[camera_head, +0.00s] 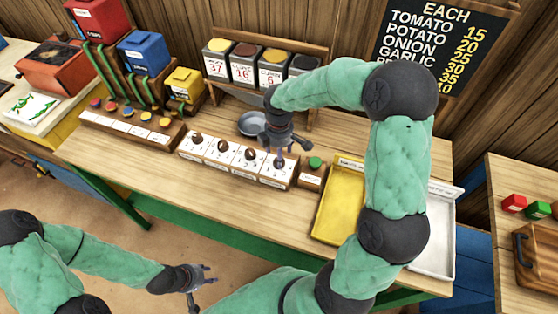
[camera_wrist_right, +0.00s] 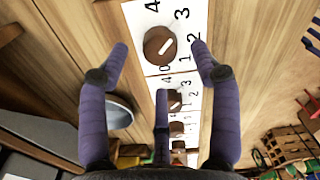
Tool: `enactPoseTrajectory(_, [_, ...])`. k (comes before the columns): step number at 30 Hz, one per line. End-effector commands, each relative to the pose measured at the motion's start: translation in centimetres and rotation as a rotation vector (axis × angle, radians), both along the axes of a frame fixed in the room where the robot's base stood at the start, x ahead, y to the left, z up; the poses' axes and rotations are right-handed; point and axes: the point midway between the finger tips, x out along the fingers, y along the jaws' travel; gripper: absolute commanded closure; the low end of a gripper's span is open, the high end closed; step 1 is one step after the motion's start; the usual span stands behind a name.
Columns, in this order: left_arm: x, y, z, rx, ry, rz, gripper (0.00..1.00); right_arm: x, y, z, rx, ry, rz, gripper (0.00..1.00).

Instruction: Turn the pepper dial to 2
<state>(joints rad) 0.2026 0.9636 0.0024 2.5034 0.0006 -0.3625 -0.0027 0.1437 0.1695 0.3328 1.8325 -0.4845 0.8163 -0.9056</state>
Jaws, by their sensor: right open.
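A row of white dial plates with brown knobs stands on the stall counter. In the head view, my right gripper (camera_head: 280,150) is low over the rightmost plate (camera_head: 272,180) and mostly hides its knob. In the right wrist view, my right gripper (camera_wrist_right: 158,50) is open, its fingers spread on either side of the nearest knob (camera_wrist_right: 157,47). Its white pointer slants toward the 2–3 side; the exact number is unclear. Contact cannot be told. The plates' names are unreadable, so I cannot tell which is pepper. My left gripper (camera_head: 200,279) is open and empty, in front of the counter.
A green button (camera_head: 315,162) on a wooden block and a yellow tray (camera_head: 342,199) stand right of the dials. A grey bowl (camera_head: 251,124) and labelled spice jars (camera_head: 245,65) stand behind. Colored buttons on a wooden block (camera_head: 130,124) are left.

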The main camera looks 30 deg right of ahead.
Motion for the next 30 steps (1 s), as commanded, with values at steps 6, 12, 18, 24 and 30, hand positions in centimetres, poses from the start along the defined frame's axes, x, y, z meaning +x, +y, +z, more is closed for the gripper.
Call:
enactPoseTrajectory(6, [0.0,0.0,-0.9,0.000,0.000,0.000,0.60,0.0,0.0,-3.0,0.000,0.001,0.001,0.36])
enactPoseTrajectory(12, [0.0,0.0,-1.0,0.000,0.000,0.000,0.60,0.0,0.0,-3.8,0.000,-0.001,0.000,0.36])
enactPoseTrajectory(18, [0.0,0.0,-1.0,0.000,0.000,0.000,0.60,0.0,0.0,-3.8,0.000,-0.001,0.000,0.36])
enactPoseTrajectory(24, [0.0,0.0,-1.0,0.000,0.000,0.000,0.60,0.0,0.0,-3.8,0.000,-0.001,0.000,0.79])
enactPoseTrajectory(30, [0.0,0.0,-1.0,0.000,0.000,0.000,0.60,0.0,0.0,-3.8,0.000,-0.001,0.000,0.93])
